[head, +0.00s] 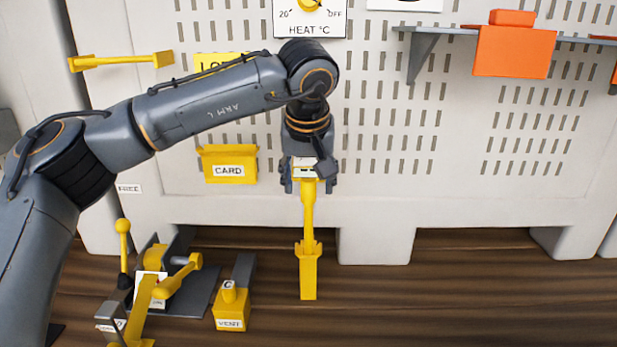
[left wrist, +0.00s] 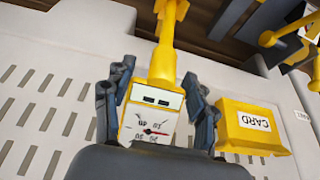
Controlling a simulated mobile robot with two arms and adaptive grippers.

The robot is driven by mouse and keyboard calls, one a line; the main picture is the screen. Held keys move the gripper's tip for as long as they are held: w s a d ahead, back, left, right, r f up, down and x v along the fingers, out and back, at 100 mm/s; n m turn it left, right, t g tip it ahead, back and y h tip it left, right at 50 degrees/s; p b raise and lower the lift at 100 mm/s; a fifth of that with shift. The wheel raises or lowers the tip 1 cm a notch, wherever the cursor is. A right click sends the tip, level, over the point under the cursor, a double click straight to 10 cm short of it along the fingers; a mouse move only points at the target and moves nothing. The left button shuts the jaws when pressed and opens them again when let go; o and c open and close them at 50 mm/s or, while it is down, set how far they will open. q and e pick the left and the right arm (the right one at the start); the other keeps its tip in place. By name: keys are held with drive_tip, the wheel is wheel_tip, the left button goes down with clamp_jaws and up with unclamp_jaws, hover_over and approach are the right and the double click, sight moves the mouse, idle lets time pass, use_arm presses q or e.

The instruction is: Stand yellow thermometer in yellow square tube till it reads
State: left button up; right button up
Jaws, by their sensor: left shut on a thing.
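The yellow thermometer (head: 308,205) hangs upright below my left gripper (head: 306,178) in the head view. My left gripper (left wrist: 158,105) is shut on this head, one finger on each side. The stem runs straight down to the yellow square tube (head: 308,278). The stem's lower end meets the tube's flared top and is hidden there; I cannot tell how deep it sits. My right gripper is not in view.
A yellow CARD box (head: 229,165) is on the pale slotted panel (head: 410,130), left of my gripper. Yellow levers (head: 150,290) and a VENT block (head: 232,308) stand at the lower left. An orange box (head: 513,48) sits upper right. Space right of the tube is clear.

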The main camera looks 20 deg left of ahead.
sight(309, 204)
use_arm(q)
drive_tip(key=shift+f+b, duration=2)
drive_tip(key=shift+f, duration=1.3)
drive_tip(key=o, duration=1.6)
drive_tip(key=shift+o, duration=0.2)
